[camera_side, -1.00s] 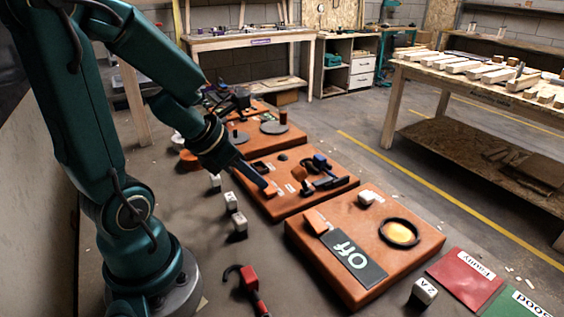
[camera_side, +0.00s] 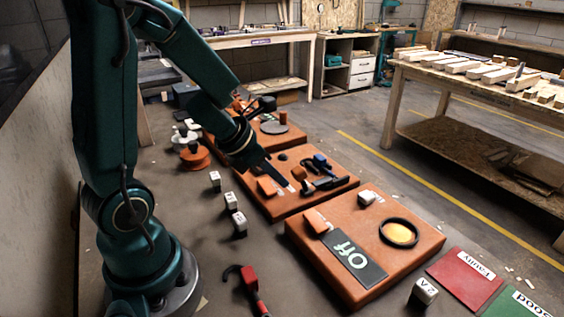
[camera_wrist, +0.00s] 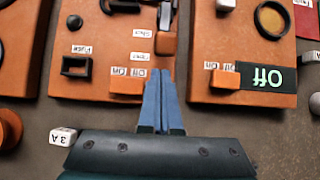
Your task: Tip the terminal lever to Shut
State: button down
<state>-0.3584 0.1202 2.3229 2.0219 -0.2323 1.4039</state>
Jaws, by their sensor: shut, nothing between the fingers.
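The terminal lever (camera_wrist: 166,43) has an orange end and stands on the middle orange board (camera_wrist: 100,30) beside the small labels Shut (camera_wrist: 142,33) and Open (camera_wrist: 140,56). I cannot tell surely which position it is in. In the side view the lever (camera_side: 299,174) shows on the middle board near a blue and black part. My gripper (camera_wrist: 160,73) is shut and empty, its blue fingers pointing at the lever with a small gap in the wrist view. In the side view my gripper (camera_side: 289,187) is low over the middle board; contact cannot be told.
An orange switch block (camera_wrist: 126,85) sits just left of the fingers, with a dark fuse slot (camera_wrist: 76,66) farther left. The right board carries an Off panel (camera_side: 352,257) and a ringed yellow lamp (camera_side: 400,233). Small white-topped fuses (camera_side: 239,224) stand on the table.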

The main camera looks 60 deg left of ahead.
aim_at(299, 167)
jog(key=shift+w+r, duration=0.15)
jog(key=shift+w, duration=0.25)
jog(key=shift+w+r, duration=0.45)
jog(key=shift+w, duration=0.05)
dwell(0.4)
jog(key=shift+w+r, duration=0.35)
jog(key=shift+w, duration=0.2)
jog(key=shift+w+r, duration=0.25)
jog(key=shift+w, duration=0.35)
jog(key=shift+w+r, duration=0.2)
jog(key=shift+w, duration=0.4)
jog(key=shift+r, duration=0.8)
jog(key=shift+s, duration=0.1)
jog(key=shift+v, duration=2.55)
